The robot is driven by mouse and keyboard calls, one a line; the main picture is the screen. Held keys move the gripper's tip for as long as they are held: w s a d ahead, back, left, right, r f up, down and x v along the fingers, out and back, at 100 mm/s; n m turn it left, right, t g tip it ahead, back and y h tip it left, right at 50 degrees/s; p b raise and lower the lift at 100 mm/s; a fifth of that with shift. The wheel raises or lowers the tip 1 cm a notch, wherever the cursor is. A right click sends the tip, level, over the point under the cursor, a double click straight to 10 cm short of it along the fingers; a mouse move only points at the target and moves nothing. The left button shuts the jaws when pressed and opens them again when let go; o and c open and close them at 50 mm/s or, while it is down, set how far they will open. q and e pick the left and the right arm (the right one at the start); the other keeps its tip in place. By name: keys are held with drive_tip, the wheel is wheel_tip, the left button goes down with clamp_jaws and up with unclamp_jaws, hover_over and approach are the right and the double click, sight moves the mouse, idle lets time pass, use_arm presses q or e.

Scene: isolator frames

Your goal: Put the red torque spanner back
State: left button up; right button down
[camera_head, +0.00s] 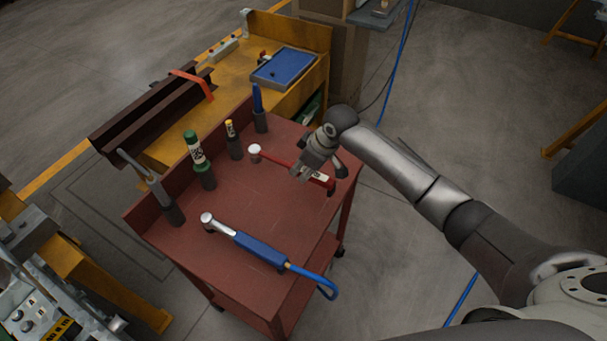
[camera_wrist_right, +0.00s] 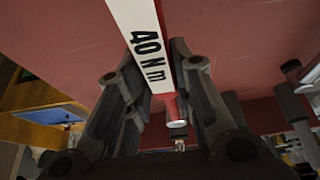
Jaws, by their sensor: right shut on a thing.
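The red torque spanner (camera_head: 280,162) is at the far right part of the red trolley top (camera_head: 235,200). Its round silver head points left and its handle end points right. A white label reading "40 N m" shows on it in the right wrist view (camera_wrist_right: 148,42). My right gripper (camera_head: 306,170) is shut on the spanner's handle, with a finger on each side of it in the wrist view. I cannot tell whether the spanner touches the trolley top. My left gripper is not in view.
A blue torque spanner (camera_head: 260,248) lies across the trolley's front. Several upright items stand in dark holders along its left edge, among them a green-capped one (camera_head: 194,148). A yellow bench (camera_head: 290,100) with a blue tray (camera_head: 286,66) stands behind. The trolley's middle is clear.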

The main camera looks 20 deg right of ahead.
drive_tip(key=shift+f+p, duration=0.3)
drive_tip(key=shift+f, duration=1.1)
drive_tip(key=shift+f, duration=0.1)
drive_tip(key=c, duration=1.2)
unclamp_jaws()
drive_tip(key=shift+s+f, duration=0.1)
drive_tip(key=shift+c, duration=0.2)
drive_tip(key=shift+r, duration=0.2)
drive_tip(key=v, duration=1.2)
drive_tip(key=shift+b, duration=0.35)
drive_tip(key=shift+f, duration=0.1)
